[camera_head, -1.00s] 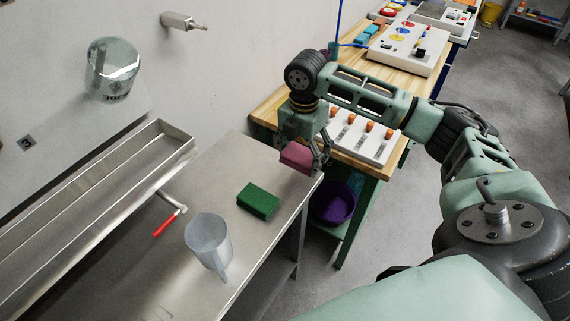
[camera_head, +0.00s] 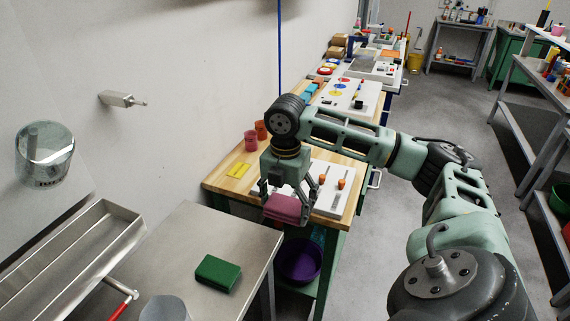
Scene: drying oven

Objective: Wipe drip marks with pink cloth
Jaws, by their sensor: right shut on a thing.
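A folded pink cloth (camera_head: 282,209) is in the fingers of my right gripper (camera_head: 288,204). The gripper points down and is shut on it. The cloth hangs above the far right corner of the steel table (camera_head: 190,240), in front of the wooden workbench (camera_head: 228,180). I cannot tell exactly how high it is. No drip marks can be made out on the surfaces in view. My left gripper is not in view.
A green block (camera_head: 217,272) and the rim of a translucent jug (camera_head: 167,310) are on the steel table. A steel trough (camera_head: 75,255) with a red-handled tap (camera_head: 122,303) lies left. A white panel with orange knobs (camera_head: 330,190) is on the workbench; a purple bowl (camera_head: 299,262) sits below.

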